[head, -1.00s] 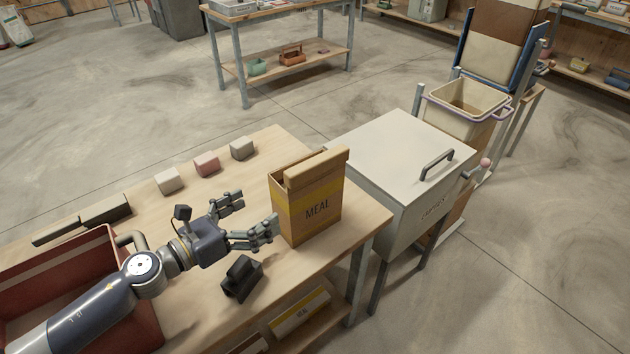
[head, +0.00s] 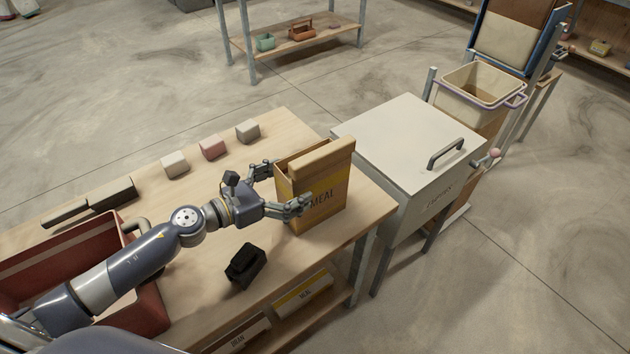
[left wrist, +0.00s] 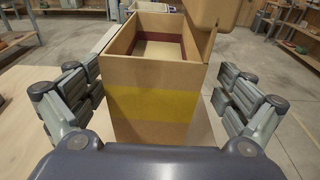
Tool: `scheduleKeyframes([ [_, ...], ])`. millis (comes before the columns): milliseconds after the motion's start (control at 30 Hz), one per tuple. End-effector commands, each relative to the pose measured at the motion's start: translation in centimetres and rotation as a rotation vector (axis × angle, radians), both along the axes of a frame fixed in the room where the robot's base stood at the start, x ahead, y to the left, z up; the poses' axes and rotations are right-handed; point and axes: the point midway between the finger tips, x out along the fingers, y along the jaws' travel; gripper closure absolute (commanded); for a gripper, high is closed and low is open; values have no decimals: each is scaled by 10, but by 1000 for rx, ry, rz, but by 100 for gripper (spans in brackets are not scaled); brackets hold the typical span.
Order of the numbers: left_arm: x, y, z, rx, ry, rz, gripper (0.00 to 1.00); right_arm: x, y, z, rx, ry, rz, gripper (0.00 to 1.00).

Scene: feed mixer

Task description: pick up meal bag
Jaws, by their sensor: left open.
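The meal bag (head: 322,199) is a tan, box-shaped bag with a yellow band and the word MEAL. It stands upright on the wooden table near its right end, its top open. My left gripper (head: 284,188) is open, with one finger on each side of the bag's near end. In the left wrist view the bag (left wrist: 152,95) stands between the spread fingers of the gripper (left wrist: 155,100), with gaps showing on both sides. My right gripper is not in view.
A red bin (head: 146,302) stands at the table's left. A black clip-like object (head: 245,264) lies in front of my arm. Small blocks (head: 212,148) line the back edge. A white lidded cabinet (head: 398,140) stands right of the table. Labelled bags (head: 302,291) lie on the shelf below.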

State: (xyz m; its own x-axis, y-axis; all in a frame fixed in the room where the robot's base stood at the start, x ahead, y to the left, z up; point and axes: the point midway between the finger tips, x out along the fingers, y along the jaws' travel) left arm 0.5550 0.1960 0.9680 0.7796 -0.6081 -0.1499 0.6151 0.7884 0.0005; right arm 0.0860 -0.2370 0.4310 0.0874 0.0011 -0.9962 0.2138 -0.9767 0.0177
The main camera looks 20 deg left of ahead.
Motion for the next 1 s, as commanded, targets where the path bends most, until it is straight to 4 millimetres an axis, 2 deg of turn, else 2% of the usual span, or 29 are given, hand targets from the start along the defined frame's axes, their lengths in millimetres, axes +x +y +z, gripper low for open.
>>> scheduleKeyframes([
  [100, 15, -6, 0, -5, -2, 2, 4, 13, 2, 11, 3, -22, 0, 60],
  [300, 35, -19, -6, -4, -1, 1, 4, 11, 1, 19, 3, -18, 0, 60],
  [633, 39, -23, -9, -1, 0, 0, 4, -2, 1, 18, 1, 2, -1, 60],
  [667, 39, -23, -9, -1, 0, 0, 9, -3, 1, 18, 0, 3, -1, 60],
  [1000, 39, -23, -9, -1, 1, 0, 86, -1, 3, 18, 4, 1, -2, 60],
])
